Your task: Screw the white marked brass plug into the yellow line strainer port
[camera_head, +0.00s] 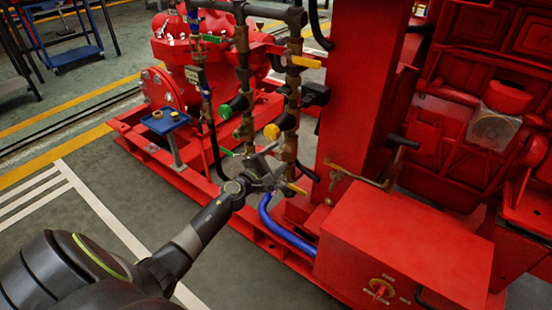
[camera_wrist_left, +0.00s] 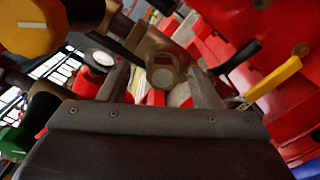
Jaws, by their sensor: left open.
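My left gripper (camera_head: 270,168) is at the lower part of the right-hand brass pipe line in the head view. In the left wrist view, its two open fingers (camera_wrist_left: 163,90) stand on either side of a brass hexagonal plug end (camera_wrist_left: 165,72) with a pale mark on its face. The plug end is at the mouth of a brass strainer body (camera_wrist_left: 147,42); how deep it sits I cannot tell. A round yellow knob (camera_head: 272,131) marks this line, and it shows large in the left wrist view (camera_wrist_left: 32,25). My right gripper is not in view.
A green knob (camera_head: 226,112) is on the neighbouring line. A blue tray (camera_head: 163,125) on a stand holds small brass pieces. A yellow lever handle (camera_wrist_left: 272,82) and a black lever (camera_wrist_left: 237,57) are close right of the fingers. A blue hose (camera_head: 285,232) runs below.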

